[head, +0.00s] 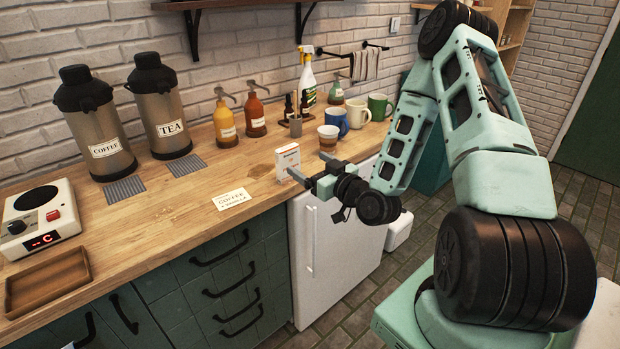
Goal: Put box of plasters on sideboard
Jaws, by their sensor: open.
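A small white box with an orange mark and dark lettering (287,158), which looks like the box of plasters, stands upright on the wooden counter top of the sideboard (190,207), near its front edge. My gripper (306,163) is open just to the right of the box, with its fingers pointing left toward it. One finger overlaps the lower right of the box in the picture; I cannot tell whether it touches. The box's base is partly hidden by that finger.
A paper cup (328,139) and several mugs (357,112) stand behind my gripper. Pump bottles (254,114) and two flasks (167,117) line the wall. The counter's middle is mostly clear.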

